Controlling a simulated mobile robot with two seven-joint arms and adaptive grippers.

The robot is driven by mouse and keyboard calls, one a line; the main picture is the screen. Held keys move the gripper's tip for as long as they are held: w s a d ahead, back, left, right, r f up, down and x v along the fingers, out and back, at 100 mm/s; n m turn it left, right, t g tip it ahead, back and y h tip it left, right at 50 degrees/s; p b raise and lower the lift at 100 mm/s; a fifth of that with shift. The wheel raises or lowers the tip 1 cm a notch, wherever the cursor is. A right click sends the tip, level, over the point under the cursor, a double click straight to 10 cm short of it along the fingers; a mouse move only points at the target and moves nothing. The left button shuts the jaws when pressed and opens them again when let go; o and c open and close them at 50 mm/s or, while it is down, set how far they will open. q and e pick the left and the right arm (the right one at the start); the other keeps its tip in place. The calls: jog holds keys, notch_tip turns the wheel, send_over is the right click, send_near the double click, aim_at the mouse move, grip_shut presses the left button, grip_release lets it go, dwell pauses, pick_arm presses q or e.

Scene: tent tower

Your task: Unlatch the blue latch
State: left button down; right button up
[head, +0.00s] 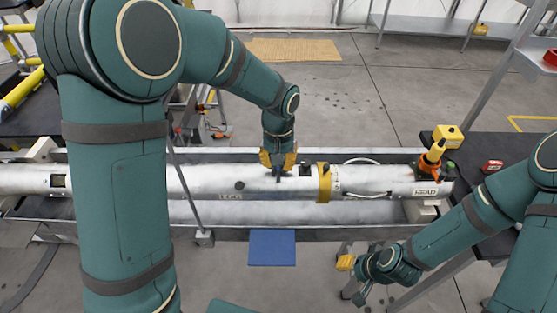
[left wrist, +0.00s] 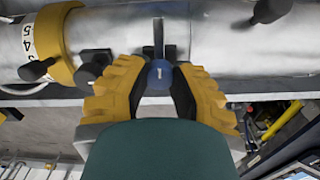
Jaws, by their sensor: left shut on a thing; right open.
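The blue latch (left wrist: 160,76) is a small round blue piece with a white mark, on the side of a long pale metal tube (left wrist: 215,40). My left gripper (head: 278,166) reaches down to the tube (head: 205,180) near its middle, left of the yellow collar (head: 324,182). In the left wrist view its yellow-padded fingers (left wrist: 160,85) are shut on the blue latch, one on each side. The head view does not show the latch clearly. My right gripper (head: 353,280) is open and empty, low at the right, apart from the tube.
The tube lies in a long metal trough (head: 330,155), its right end marked HEAD. A blue mat (head: 272,248) lies in front. A yellow and orange tool (head: 433,155) stands near the right end by a dark table (head: 475,150). Small dark knobs stick out from the tube.

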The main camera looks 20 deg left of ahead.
dwell(0.5)
pick_arm(q)
jog(key=c, duration=0.7)
grip_release()
jog(key=shift+c, duration=0.2)
notch_tip(320, 180, up, 12)
jog(key=shift+d, duration=0.1)
